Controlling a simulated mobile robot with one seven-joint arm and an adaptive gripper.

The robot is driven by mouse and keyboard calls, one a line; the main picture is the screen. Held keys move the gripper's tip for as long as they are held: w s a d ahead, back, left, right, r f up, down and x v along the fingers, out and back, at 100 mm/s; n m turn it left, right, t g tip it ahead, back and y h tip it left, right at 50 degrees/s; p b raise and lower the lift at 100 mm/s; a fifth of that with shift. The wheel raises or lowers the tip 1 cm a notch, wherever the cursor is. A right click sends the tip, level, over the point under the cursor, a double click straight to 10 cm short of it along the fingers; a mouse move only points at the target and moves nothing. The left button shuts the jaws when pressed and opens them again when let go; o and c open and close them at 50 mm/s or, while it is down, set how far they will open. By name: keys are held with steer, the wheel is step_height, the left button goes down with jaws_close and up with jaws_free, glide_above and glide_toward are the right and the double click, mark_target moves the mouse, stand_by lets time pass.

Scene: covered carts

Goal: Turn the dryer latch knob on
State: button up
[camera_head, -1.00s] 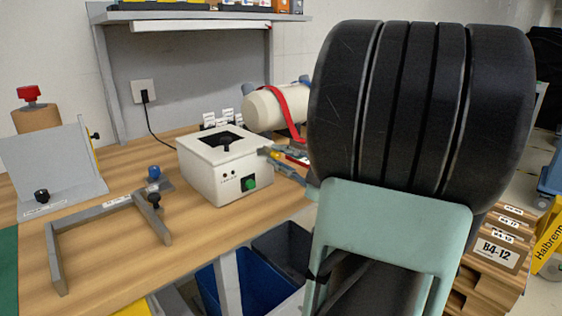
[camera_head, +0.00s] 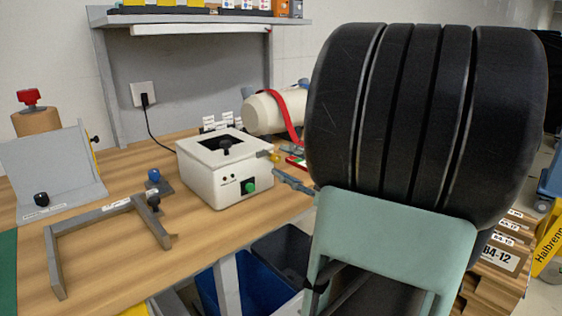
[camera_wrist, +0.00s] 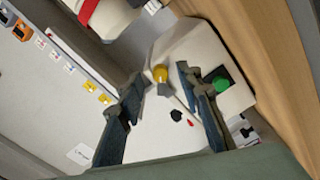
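I cannot tell from labels which of these is the dryer latch knob. My gripper (camera_wrist: 160,82) is open, with a finger on either side of the yellow knob's line. I see no grip on it, and cannot tell if a finger touches it. The green button (camera_wrist: 222,84) lies beyond the right finger.
A cream cylinder with a red strap (camera_head: 265,113) lies behind the unit. A grey frame (camera_head: 105,225) and a grey bracket (camera_head: 60,165) stand to the left. Blue and dark bins (camera_head: 282,250) are below the bench edge. Stacked boxes (camera_head: 500,255) are at right.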

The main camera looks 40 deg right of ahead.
steer(key=s, duration=0.9)
steer(key=shift+s+d, duration=0.35)
steer(key=shift+s, duration=0.05)
